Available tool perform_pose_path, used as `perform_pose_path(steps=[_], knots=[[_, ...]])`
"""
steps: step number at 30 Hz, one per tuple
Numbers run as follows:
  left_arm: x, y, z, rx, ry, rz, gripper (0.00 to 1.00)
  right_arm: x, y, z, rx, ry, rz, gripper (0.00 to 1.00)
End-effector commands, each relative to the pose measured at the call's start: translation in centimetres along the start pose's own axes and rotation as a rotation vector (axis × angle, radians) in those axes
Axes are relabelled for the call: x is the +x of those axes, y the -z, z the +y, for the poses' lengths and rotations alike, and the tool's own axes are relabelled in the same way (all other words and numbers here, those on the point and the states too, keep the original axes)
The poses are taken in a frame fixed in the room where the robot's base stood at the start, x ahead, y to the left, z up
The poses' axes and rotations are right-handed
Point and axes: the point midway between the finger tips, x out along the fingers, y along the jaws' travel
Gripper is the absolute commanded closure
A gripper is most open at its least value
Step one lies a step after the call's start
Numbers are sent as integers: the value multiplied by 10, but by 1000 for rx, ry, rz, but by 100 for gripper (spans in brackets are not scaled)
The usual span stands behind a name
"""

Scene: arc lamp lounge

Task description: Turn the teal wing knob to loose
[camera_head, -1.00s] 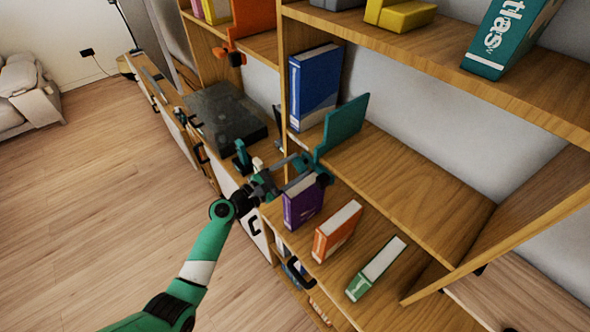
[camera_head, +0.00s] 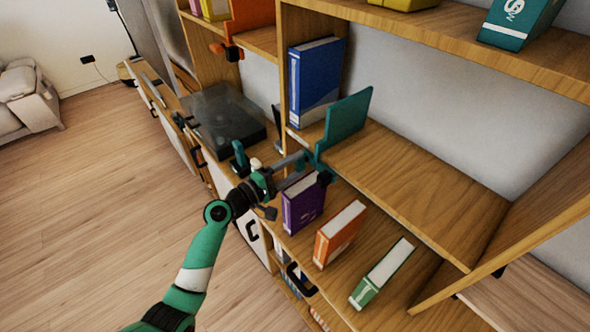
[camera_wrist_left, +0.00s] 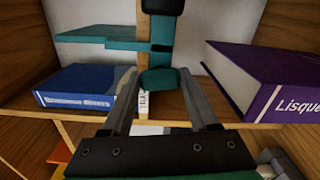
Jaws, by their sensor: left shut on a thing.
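The teal bookend (camera_head: 346,118) stands upright at the edge of the middle shelf, with its clamp below. My left gripper (camera_head: 303,160) reaches in from the left to the clamp, just below the shelf edge. In the left wrist view the teal wing knob (camera_wrist_left: 163,80) sits between the tips of my left gripper's grey fingers (camera_wrist_left: 158,92), which are shut on it. The teal bookend also shows there behind the knob (camera_wrist_left: 108,42). In the head view the gripper hides most of the knob. My right gripper is not in view.
A blue book (camera_head: 313,82) stands left of the bookend. Purple (camera_head: 302,203), orange (camera_head: 339,233) and green (camera_head: 381,272) books stand on the lower surface close to my gripper. A dark turntable (camera_head: 226,121) lies to the left. The middle shelf right of the bookend is clear.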

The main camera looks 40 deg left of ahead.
Motion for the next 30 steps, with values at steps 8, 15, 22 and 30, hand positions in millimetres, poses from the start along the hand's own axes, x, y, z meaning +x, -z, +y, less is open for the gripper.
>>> perform_pose_path(steps=[8,15,22,30], knots=[[0,0,-1,132,-1,1,96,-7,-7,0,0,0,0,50],[0,0,0,173,-1,0,96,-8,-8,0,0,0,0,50],[0,0,0,178,0,0,96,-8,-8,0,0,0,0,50],[0,0,0,177,0,0,19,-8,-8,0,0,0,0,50]])
